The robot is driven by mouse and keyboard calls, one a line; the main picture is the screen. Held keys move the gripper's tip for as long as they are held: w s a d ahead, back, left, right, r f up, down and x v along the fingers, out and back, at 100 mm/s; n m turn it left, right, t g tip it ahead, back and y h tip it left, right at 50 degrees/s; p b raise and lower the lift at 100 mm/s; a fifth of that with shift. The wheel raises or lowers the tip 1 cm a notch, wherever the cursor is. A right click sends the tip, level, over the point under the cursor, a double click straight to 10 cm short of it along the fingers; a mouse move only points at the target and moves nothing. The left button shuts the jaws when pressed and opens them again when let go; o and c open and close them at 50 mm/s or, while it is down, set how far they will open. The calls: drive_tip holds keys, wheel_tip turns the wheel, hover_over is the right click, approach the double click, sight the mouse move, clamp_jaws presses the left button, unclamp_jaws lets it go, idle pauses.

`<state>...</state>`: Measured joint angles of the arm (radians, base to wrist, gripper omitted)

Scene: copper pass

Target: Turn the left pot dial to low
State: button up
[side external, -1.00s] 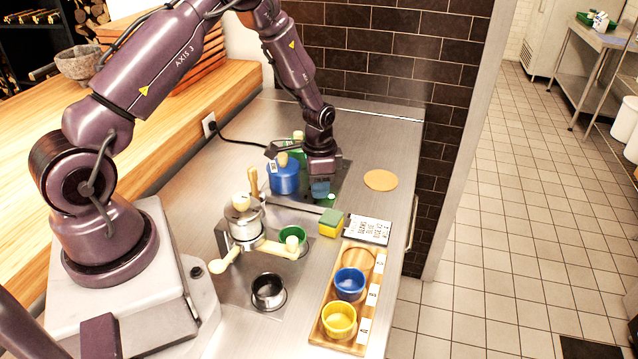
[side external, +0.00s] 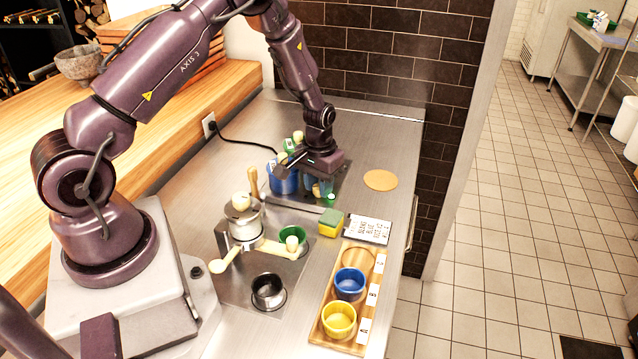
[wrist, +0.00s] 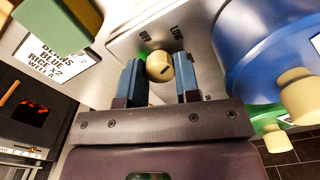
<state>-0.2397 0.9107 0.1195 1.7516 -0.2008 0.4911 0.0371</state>
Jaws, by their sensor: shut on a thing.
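In the wrist view a cream round dial (wrist: 158,67) stands on a steel panel (wrist: 118,42) marked OFF and LOW. The two blue fingers of my gripper (wrist: 160,83) are on either side of it, and the gripper is shut on it. A dark line shows on the dial's face; I cannot tell which label it points to. A green glow shows behind the dial. In the side view my gripper (side external: 318,180) is low at the front of the burner unit, beside the blue pot (side external: 280,183), and hides most of the dial.
A green pot (side external: 294,141) stands behind the blue one. A yellow-green sponge (side external: 331,224) and an order card (side external: 369,229) lie nearer. A wooden tray (side external: 335,290) holds a blue cup (side external: 349,284) and a yellow cup (side external: 339,320). A tan disc (side external: 380,180) lies right.

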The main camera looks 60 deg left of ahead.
drive_tip(key=shift+n, duration=0.4)
drive_tip(key=o, duration=0.9)
wheel_tip(320, 180, up, 13)
idle(0.4)
